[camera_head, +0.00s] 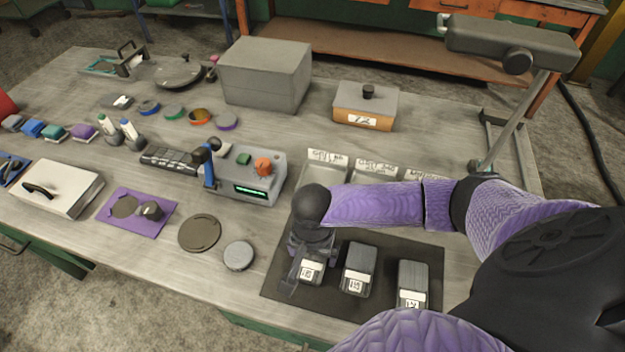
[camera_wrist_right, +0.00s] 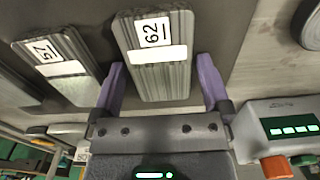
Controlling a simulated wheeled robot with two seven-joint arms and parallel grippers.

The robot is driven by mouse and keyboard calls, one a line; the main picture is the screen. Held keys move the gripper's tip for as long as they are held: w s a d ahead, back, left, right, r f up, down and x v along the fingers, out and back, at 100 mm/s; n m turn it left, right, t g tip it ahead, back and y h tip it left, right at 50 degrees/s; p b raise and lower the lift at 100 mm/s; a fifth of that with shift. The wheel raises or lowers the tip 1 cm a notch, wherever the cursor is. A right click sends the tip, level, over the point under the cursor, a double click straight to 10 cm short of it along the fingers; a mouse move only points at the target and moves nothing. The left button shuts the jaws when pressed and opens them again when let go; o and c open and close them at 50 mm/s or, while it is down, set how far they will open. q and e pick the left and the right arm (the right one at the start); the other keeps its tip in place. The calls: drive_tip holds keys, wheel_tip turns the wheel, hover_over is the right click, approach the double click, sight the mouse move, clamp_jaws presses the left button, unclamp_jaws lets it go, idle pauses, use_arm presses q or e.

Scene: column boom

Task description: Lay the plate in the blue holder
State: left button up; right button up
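My right gripper (camera_head: 302,268) is over the left end of the dark mat, at the leftmost of three labelled grey ribbed blocks. In the right wrist view, the gripper (camera_wrist_right: 161,66) is open, with its purple fingers either side of the block marked 62 (camera_wrist_right: 160,84) and a gap showing on each side. No thing is plainly a plate; a flat dark disc (camera_head: 200,233) lies left of the mat. Blue candidates for the holder are a small blue-rimmed round piece (camera_head: 148,107) and a blue block (camera_head: 32,128); I cannot tell which is meant. My left gripper is out of view.
A grey device (camera_head: 250,178) with an orange knob stands behind and left of my gripper. Two other blocks (camera_head: 357,268) (camera_head: 412,282) stand on the mat (camera_head: 330,305). A grey box (camera_head: 266,75) and a lamp-like boom (camera_head: 510,42) stand farther back.

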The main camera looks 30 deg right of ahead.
clamp_jaws()
